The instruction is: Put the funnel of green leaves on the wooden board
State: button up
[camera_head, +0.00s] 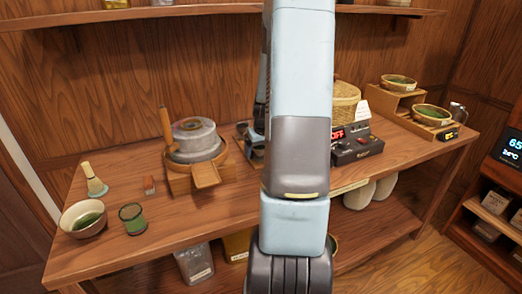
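I cannot make out a funnel of green leaves or a separate wooden board; the middle of the table is hidden behind my arm. Green matter shows in two woven-looking bowls at the right, a rear one (399,80) and a front one (432,116), both on wooden stands. What appears to be my gripper (254,150) is a dark part just left of my arm, above the table beside the stone mill (195,139). It is mostly covered, so its fingers and any held thing do not show.
At the table's (160,228) left are a whisk (96,184), a bowl with green (76,226) and a green tin (132,218). A black device with red digits (358,146) and a lidded basket (343,101) stand right of my arm.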

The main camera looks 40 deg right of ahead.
jog(key=d+v, duration=0.1)
jog(key=v, duration=1.1)
jog(key=s+a+r+n, duration=0.1)
jog(key=a+r, duration=0.6)
jog(key=a, duration=0.4)
jog(key=s+a+r+n+t, duration=0.1)
jog(key=s+a+r, duration=0.3)
jog(key=s+a, duration=0.4)
jog(key=s+a+r+t, duration=0.1)
jog(key=s+a+r, duration=0.4)
jog(key=s+a, duration=0.3)
jog(key=shift+s+a+n+y, duration=0.25)
jog(key=shift+a+n+y, duration=0.15)
jog(key=shift+a, duration=0.25)
